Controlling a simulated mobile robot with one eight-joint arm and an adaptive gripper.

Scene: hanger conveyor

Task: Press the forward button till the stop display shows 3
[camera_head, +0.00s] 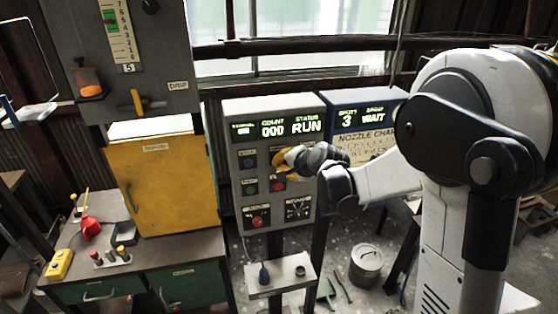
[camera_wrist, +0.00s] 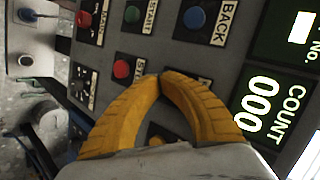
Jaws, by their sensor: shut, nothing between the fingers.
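The grey control panel (camera_head: 262,215) stands in the middle of the head view. Its display row shows COUNT 000 and STATUS RUN; a small window at its left (camera_head: 243,130) is unreadable. In the wrist view, the window marked No. (camera_wrist: 301,27) shows only a white block. My gripper (camera_head: 281,158) is shut and empty at the panel's upper buttons. Its yellow fingertips (camera_wrist: 160,77) meet in front of the panel face; contact cannot be told. The blue BACK button (camera_wrist: 195,17), green START button (camera_wrist: 132,14) and a red button (camera_wrist: 121,69) show. The forward button is not clearly visible.
A blue-framed panel (camera_head: 350,146) right of the control panel reads 3 and WAIT. A small shelf (camera_head: 283,279) is below the control panel. A yellow cabinet (camera_head: 166,187) stands left, and a metal can (camera_head: 366,264) is on the floor.

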